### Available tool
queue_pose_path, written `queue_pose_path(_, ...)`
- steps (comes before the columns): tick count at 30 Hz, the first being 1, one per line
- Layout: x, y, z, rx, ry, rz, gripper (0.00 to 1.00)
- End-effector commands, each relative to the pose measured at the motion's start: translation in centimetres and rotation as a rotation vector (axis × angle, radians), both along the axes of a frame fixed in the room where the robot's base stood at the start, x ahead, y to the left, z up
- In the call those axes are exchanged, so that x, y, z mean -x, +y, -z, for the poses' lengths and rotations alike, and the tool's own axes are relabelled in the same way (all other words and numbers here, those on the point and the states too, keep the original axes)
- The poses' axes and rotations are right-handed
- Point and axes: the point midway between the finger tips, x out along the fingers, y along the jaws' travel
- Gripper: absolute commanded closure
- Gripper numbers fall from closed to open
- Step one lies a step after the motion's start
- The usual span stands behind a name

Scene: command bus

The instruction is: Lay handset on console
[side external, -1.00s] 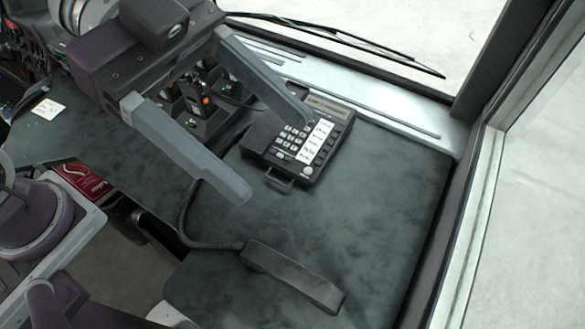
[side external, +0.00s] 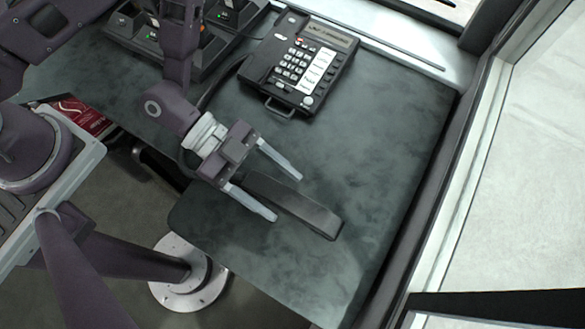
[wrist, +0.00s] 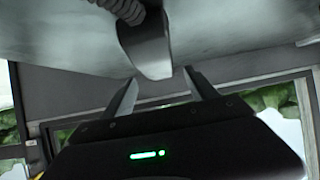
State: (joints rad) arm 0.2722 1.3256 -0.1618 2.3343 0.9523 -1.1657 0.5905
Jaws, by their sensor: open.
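The black handset (side external: 312,212) lies on the dark green desktop, its long body pointing to the lower right. The console (side external: 298,62), a black desk phone with keys and a small display, sits farther back. My gripper (side external: 287,198) is open, with its two pale fingers on either side of the handset as seen from the side. I cannot tell whether they touch it. In the wrist view the handset (wrist: 150,52) appears just beyond and between the open fingertips of my gripper (wrist: 161,76), with a coiled cord at its upper end.
The desktop (side external: 390,130) is clear to the right of the console and handset. A control panel (side external: 140,38) with switches stands at the back left. A window frame (side external: 440,190) borders the right side. A red booklet (side external: 80,112) lies at the left.

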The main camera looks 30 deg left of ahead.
Motion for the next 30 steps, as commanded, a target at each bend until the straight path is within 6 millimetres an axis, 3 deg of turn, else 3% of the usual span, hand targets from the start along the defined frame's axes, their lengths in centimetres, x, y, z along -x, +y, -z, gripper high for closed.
queue_pose_path(12,-0.1,-5.7,3.3,0.002,0.0,0.002,0.33)
queue_pose_path(19,-0.1,-6.0,3.5,0.002,0.0,0.001,0.33)
queue_pose_path(30,-0.2,-6.0,3.4,0.002,0.001,0.0,1.0)
